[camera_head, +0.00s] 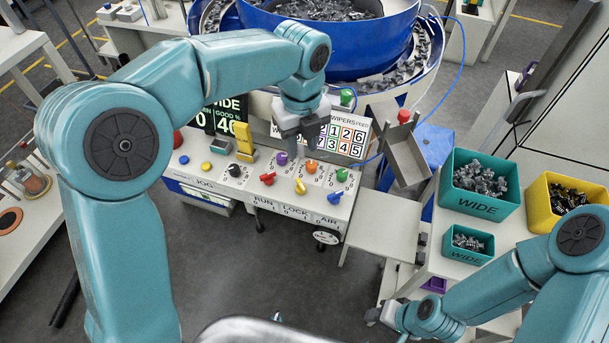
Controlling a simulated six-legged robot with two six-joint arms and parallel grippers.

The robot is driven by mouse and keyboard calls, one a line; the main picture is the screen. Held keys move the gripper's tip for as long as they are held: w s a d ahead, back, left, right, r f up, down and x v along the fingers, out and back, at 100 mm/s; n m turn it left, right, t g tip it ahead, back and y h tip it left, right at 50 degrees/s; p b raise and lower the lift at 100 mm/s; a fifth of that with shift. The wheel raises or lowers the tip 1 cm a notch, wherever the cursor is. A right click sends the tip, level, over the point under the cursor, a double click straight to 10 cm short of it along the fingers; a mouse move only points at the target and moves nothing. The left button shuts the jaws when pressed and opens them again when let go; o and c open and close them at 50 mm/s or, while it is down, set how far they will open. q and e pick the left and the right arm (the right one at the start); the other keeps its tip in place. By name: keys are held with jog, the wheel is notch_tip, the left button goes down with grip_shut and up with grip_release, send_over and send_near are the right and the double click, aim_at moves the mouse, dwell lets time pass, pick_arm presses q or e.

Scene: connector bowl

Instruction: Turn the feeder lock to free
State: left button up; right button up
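The control panel (255,186) carries several coloured knobs, with RUN, LOCK and AIR printed along its front edge. The yellow knob (300,186) sits above the word LOCK, its handle slanted. A red knob (267,179) is to its left above RUN, and a blue knob (335,197) to its right above AIR. My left gripper (302,148) points down over the panel, behind the yellow knob and close to the purple knob (282,158) and orange knob (311,166). I cannot tell its finger gap. My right gripper (383,314) is low at the right, away from the panel; its fingers are unclear.
A blue bowl feeder (345,40) with metal parts stands behind the panel. A tilted grey chute (406,155) is right of it. Teal WIDE bins (482,206) and a yellow bin (541,215) stand on the right. A black display (222,117) and a number board (340,138) stand at the panel's back.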

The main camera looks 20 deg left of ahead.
aim_at(301, 183)
pick_arm(q)
jog(key=f, duration=1.2)
jog(key=shift+a+f, duration=0.1)
jog(key=shift+a, duration=0.2)
jog(key=shift+d+f, duration=0.1)
jog(key=shift+f, duration=0.3)
grip_shut()
